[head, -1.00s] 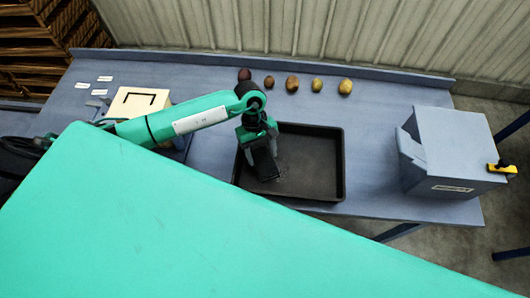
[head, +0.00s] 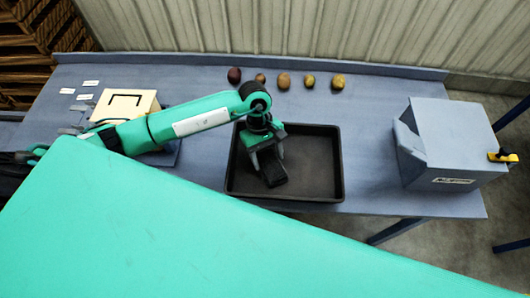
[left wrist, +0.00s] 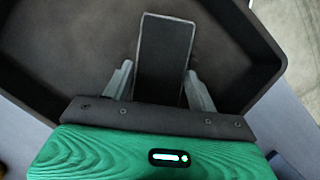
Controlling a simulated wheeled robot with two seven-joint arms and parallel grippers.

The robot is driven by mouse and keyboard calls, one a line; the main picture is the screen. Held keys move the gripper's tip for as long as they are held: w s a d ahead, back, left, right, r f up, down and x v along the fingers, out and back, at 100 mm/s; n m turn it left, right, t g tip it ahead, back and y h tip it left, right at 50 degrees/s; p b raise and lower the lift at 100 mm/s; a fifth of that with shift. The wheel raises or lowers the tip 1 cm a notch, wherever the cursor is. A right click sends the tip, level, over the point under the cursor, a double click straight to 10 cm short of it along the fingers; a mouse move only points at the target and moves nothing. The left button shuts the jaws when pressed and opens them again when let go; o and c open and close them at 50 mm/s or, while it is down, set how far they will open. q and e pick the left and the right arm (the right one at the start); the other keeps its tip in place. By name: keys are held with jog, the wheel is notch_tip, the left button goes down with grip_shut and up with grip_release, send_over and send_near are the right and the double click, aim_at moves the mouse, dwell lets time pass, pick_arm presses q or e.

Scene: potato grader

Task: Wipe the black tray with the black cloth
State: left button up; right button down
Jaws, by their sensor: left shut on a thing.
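The black tray (head: 318,172) lies on the blue-grey table. My left gripper (head: 274,172) reaches down inside it, left of its middle in the head view. In the left wrist view my left gripper (left wrist: 160,88) is shut on the black cloth (left wrist: 165,45), a dark folded block between its two fingers. The cloth also shows under the gripper in the head view (head: 273,180). It is over the tray floor; I cannot tell whether it touches it. The tray floor (left wrist: 75,45) looks dark with faint brownish patches. My right gripper is not in view.
Several potatoes (head: 284,81) lie in a row behind the tray. A grey box (head: 452,140) with a yellow-handled item (head: 503,157) stands at the right. A cream box (head: 125,104) and white labels (head: 83,97) are at the left. Table between tray and grey box is clear.

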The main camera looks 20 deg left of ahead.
pick_arm(q)
jog(key=shift+s+d+f, duration=0.1)
jog(key=shift+s+f, duration=0.1)
jog(key=shift+s, duration=0.55)
jog(key=shift+s+a+b, duration=0.15)
jog(key=shift+a+b, duration=0.2)
jog(key=shift+a, duration=0.3)
jog(key=shift+s+a+b, duration=0.15)
jog(key=shift+a+b, duration=0.15)
jog(key=shift+a, duration=0.35)
jog(key=shift+s+a+r, duration=0.1)
jog(key=shift+a+r, duration=0.1)
jog(key=shift+a, duration=0.3)
jog(key=shift+b, duration=0.6)
jog(key=shift+d+r, duration=0.1)
jog(key=shift+w+d+b, duration=0.2)
jog(key=shift+d+b, duration=0.3)
jog(key=shift+d, duration=0.1)
jog(key=shift+w+d+b, duration=0.2)
jog(key=shift+d+b, duration=0.25)
jog(key=shift+d, duration=0.15)
jog(key=shift+w+d, duration=0.1)
jog(key=shift+d, duration=0.4)
